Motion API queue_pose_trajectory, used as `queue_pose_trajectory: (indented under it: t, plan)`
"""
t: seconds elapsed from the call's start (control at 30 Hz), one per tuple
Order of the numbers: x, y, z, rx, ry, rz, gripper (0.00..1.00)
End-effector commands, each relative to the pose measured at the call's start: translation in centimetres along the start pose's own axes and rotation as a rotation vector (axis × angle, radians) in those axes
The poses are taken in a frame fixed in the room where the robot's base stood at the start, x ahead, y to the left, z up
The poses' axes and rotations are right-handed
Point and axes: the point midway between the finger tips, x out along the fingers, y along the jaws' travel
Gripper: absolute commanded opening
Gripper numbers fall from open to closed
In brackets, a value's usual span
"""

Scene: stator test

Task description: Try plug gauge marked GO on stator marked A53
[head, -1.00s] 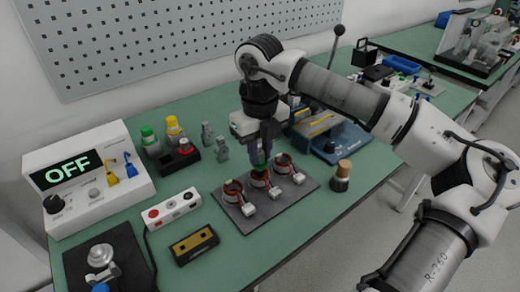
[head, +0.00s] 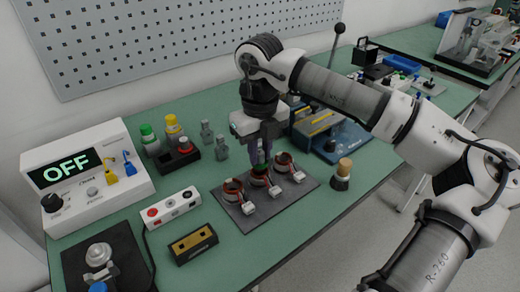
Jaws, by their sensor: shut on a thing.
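Three stators stand in a row on a dark grey plate (head: 290,203): a left one (head: 233,190), a middle one (head: 260,180) and a right one (head: 284,164). Each has a coppery-red ring and a white connector in front. The marks on them are too small to read. My gripper (head: 261,163) is directly over the middle stator, shut on an upright plug gauge (head: 261,156). The gauge looks grey with green at its lower part, at the middle stator's opening. I cannot tell how deep it sits, and its mark is unreadable.
A tester (head: 85,178) reading OFF stands at the left. Green- and yellow-capped bottles (head: 150,140) and small grey pieces (head: 221,148) are behind the plate. A white button box (head: 171,208) is left of the plate, a wooden-topped piece (head: 342,175) right of it. A blue device (head: 330,140) stands behind.

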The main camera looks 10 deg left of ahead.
Motion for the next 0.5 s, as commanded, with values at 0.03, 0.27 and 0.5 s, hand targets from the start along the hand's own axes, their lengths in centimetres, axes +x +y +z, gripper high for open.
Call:
queue_pose_trajectory:
  t: [0.03, 0.27, 0.5]
  plan:
    - [-0.01, 0.0, 0.0, 0.0, 0.0, 0.0, 0.0]
    - [0.17, 0.0, 0.01, 0.0, 0.0, 0.0, 0.0]
    - [0.39, 0.0, 0.0, 0.0, 0.0, 0.0, 0.0]
